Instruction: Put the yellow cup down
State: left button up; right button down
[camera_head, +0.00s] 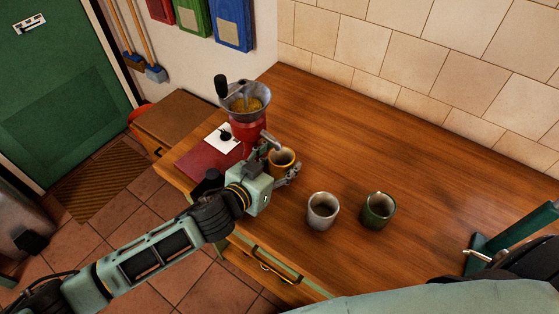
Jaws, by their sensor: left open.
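The yellow cup (283,156) stands upright on the wooden counter (345,135), just right of the red grinder. My left gripper (283,173) is open at the near side of the cup, with its fingers close around its lower part. The gripper hides part of the cup's lower side, and I cannot tell whether the fingers touch it. My right gripper does not show.
A red grinder (246,127) with a metal hopper stands left of the cup. A grey cup (322,212) and a green cup (378,211) stand to the right, nearer the front. The counter behind them is clear up to the tiled wall (400,50).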

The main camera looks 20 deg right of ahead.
pick_arm(q)
jog(key=shift+r, duration=0.15)
jog(key=b+v, duration=0.1)
jog(key=v, duration=1.1)
jog(key=shift+r, duration=0.15)
